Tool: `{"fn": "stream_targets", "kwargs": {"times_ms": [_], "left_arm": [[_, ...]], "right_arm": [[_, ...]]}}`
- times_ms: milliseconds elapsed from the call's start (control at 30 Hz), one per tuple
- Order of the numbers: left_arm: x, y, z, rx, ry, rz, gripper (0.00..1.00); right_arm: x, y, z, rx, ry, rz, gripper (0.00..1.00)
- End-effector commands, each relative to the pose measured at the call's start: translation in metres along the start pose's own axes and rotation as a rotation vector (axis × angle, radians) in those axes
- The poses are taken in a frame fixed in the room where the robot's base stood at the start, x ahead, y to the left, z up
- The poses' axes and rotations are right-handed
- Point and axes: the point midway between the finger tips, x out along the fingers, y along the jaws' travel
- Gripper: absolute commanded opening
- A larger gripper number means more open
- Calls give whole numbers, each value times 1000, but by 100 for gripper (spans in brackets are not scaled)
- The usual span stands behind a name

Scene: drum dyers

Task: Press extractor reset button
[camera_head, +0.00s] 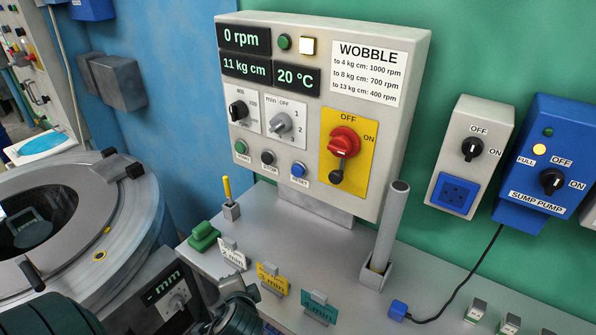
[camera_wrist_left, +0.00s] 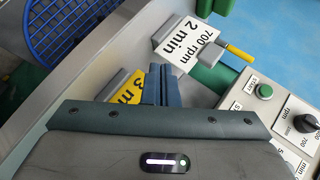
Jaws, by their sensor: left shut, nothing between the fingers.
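The grey extractor control panel (camera_head: 408,75) stands on the bench against the green wall. Its blue reset button (camera_head: 298,170) is at the right of the lower button row, beside a black stop button (camera_head: 268,157) and a green start button (camera_head: 241,147). My left gripper (camera_head: 246,290) is low in front of the panel, near the bench cards and apart from the reset button. Its fingers also show in the left wrist view (camera_wrist_left: 161,84), shut and empty. In that view the green start button (camera_wrist_left: 264,91) shows at the right; the reset button does not show. My right gripper is not in view.
Standing cards, white (camera_head: 232,253), yellow (camera_head: 271,279) and teal (camera_head: 319,307), line the bench front near my left gripper. A yellow pen (camera_head: 227,189) in a holder and a grey upright tube (camera_head: 390,228) flank the panel's lower edge. A round drum machine (camera_head: 130,215) is at left.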

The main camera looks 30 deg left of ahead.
Motion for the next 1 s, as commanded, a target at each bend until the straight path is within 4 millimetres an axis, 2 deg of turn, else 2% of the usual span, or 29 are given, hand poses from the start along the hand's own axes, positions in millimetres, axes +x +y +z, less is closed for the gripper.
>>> {"fn": "stream_targets", "kwargs": {"times_ms": [200, 300, 433, 500, 633, 1000], "left_arm": [[14, -70, -42, 407, -25, -372, 0], [11, -104, -70, 656, -84, -564, 0], [2, -135, -106, 961, -188, -770, 0], [-3, -144, -121, 1084, -241, -843, 0], [-8, -152, -138, 1221, -304, -920, 0], [-10, -154, -143, 1261, -324, -941, 0]], "right_arm": [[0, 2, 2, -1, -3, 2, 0], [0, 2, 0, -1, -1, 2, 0], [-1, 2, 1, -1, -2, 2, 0], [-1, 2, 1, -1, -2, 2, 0], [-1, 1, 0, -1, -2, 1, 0], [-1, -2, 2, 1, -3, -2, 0]]}}
